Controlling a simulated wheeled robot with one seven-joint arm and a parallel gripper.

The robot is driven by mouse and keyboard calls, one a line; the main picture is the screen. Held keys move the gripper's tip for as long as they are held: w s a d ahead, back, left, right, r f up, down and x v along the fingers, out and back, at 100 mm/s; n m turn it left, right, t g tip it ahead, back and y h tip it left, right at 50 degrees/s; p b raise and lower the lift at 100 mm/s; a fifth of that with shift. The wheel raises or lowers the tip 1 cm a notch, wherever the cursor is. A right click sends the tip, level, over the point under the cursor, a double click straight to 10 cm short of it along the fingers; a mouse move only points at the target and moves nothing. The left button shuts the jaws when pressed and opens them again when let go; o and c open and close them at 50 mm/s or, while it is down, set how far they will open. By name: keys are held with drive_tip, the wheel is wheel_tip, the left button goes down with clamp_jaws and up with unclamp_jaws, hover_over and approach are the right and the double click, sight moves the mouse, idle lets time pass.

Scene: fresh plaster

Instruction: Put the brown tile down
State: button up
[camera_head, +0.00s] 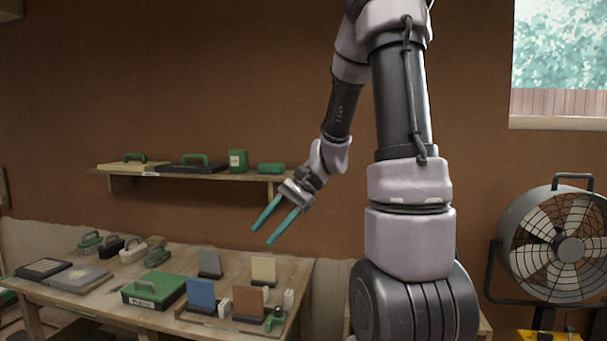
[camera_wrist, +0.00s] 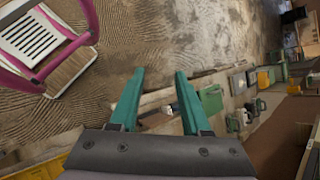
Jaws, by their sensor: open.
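The brown tile (camera_head: 248,302) stands upright, leaning a little, at the front right of the wooden table, beside a blue tile (camera_head: 201,294). My gripper (camera_head: 261,233) is open and empty, in the air above the table and pointing down to the left. Its two teal fingers are parted in the wrist view (camera_wrist: 158,100), with nothing held between them. In that view I cannot clearly make out the brown tile.
A cream tile (camera_head: 263,270) and a grey tile (camera_head: 210,263) stand behind. A green box (camera_head: 153,290) and several handled tools lie left on the table. A wall shelf (camera_head: 205,174) is behind my gripper. A fan (camera_head: 560,245) stands right.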

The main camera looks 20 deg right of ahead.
drive_tip(key=s+d+r+n+t+h, duration=0.2)
drive_tip(key=s+r+t+h, duration=0.1)
drive_tip(key=s+r, duration=0.2)
drive_tip(key=s+d+r+n+t+h, duration=0.2)
drive_tip(key=s+r+n+t+h, duration=0.1)
drive_tip(key=r, duration=0.6)
drive_tip(key=s+t+h, duration=0.1)
drive_tip(key=s, duration=0.1)
drive_tip(key=shift+s+t, duration=0.3)
